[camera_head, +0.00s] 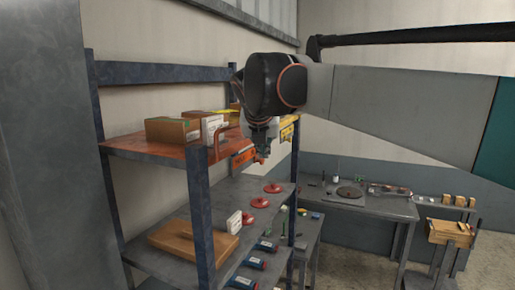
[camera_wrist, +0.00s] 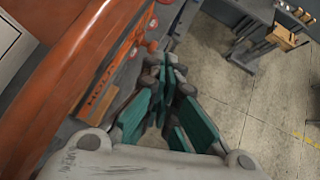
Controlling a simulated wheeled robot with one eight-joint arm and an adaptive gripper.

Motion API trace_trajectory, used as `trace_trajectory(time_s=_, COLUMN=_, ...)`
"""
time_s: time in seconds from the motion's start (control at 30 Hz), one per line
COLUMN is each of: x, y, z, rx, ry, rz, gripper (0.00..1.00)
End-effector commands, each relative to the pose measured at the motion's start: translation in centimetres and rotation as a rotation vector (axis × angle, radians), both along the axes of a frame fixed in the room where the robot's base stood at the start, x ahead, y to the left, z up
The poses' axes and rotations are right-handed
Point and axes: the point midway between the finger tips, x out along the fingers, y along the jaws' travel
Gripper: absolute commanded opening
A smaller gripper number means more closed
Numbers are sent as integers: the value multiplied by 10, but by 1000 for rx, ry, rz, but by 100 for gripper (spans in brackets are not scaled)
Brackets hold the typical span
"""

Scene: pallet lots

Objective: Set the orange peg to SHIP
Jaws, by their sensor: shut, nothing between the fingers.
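An orange plate (camera_head: 243,160) hangs on the front edge of the orange upper shelf; in the wrist view its dark lettering (camera_wrist: 100,90) seems to read HOLD. A yellow plate (camera_head: 287,131) is farther along that edge, its wording too small to read. A small orange piece (camera_head: 262,158) shows just below my gripper (camera_head: 261,141); it may be the orange peg, but I cannot tell. In the wrist view my gripper (camera_wrist: 168,80) is shut and empty, with teal pads, just outside the shelf edge. I cannot make out SHIP anywhere.
Boxes (camera_head: 172,130) stand on the upper shelf. A blue-grey post (camera_head: 200,210) stands at the front. A workbench (camera_head: 370,205) is behind, with open floor around.

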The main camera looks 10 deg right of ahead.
Motion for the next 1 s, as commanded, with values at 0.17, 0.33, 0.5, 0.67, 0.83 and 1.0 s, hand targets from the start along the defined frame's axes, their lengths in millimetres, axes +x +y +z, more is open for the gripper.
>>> trace_trajectory(time_s=0.17, x=-40, y=17, z=23, rx=1, ry=1, rz=18, gripper=0)
trace_trajectory(time_s=0.33, x=-55, y=20, z=41, rx=1, ry=0, rz=13, gripper=0)
trace_trajectory(time_s=0.5, x=-59, y=20, z=49, rx=1, ry=0, rz=7, gripper=0)
trace_trajectory(time_s=0.67, x=-60, y=19, z=50, rx=1, ry=1, rz=6, gripper=0)
trace_trajectory(time_s=0.83, x=-60, y=19, z=50, rx=2, ry=0, rz=5, gripper=0)
trace_trajectory(time_s=1.0, x=-70, y=13, z=24, rx=79, ry=-14, rz=-66, gripper=0)
